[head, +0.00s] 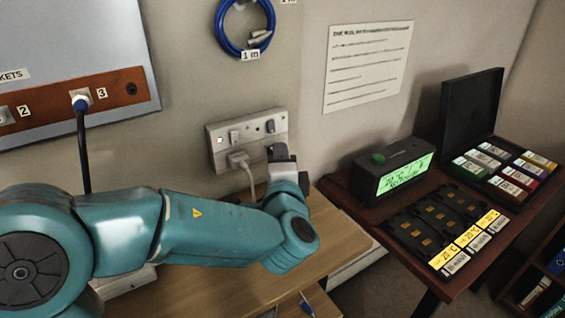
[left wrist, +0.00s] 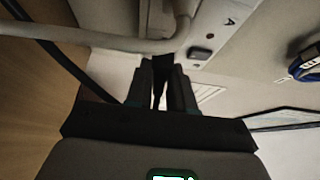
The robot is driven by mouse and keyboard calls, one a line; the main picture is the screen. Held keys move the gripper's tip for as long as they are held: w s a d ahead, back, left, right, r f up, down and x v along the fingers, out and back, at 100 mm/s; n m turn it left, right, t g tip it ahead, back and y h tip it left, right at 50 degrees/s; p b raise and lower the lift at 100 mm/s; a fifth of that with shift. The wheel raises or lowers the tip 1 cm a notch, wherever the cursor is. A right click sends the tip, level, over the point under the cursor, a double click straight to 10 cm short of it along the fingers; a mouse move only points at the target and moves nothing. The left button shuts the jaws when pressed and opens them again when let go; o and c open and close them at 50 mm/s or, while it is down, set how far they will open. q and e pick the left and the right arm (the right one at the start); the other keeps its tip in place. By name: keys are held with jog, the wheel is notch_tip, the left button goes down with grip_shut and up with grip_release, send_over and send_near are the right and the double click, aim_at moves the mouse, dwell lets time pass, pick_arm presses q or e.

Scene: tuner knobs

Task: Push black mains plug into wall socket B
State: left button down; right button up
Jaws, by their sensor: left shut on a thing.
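The double wall socket (head: 220,138) is a pale plate on the wall. A white plug (head: 238,158) with a white cable sits in its left outlet. My left gripper (head: 279,153) is at the right outlet, close to the plate, and mostly hides that outlet. In the left wrist view my left gripper (left wrist: 174,88) is shut on a dark thing, the black mains plug (left wrist: 163,70), of which only a little shows between the fingers. The letter A shows on the socket plate (left wrist: 215,30) there. Whether the plug's pins are in the outlet cannot be told. My right gripper is out of view.
The white cable (left wrist: 110,38) passes close beside my left fingers. A wooden table (head: 335,240) lies below the socket. A clock with a green display (head: 400,178) and a black case (head: 470,115) stand on the side table at right. A blue cable coil (head: 228,40) hangs above.

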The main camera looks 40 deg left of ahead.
pick_arm(q)
jog(key=shift+w+a+b, duration=0.25)
jog(key=shift+a+b, duration=0.25)
jog(key=shift+a, duration=0.2)
jog(key=c, duration=0.9)
grip_release()
jog(key=v, duration=1.6)
jog(key=shift+p, duration=0.35)
jog(key=shift+s, duration=0.15)
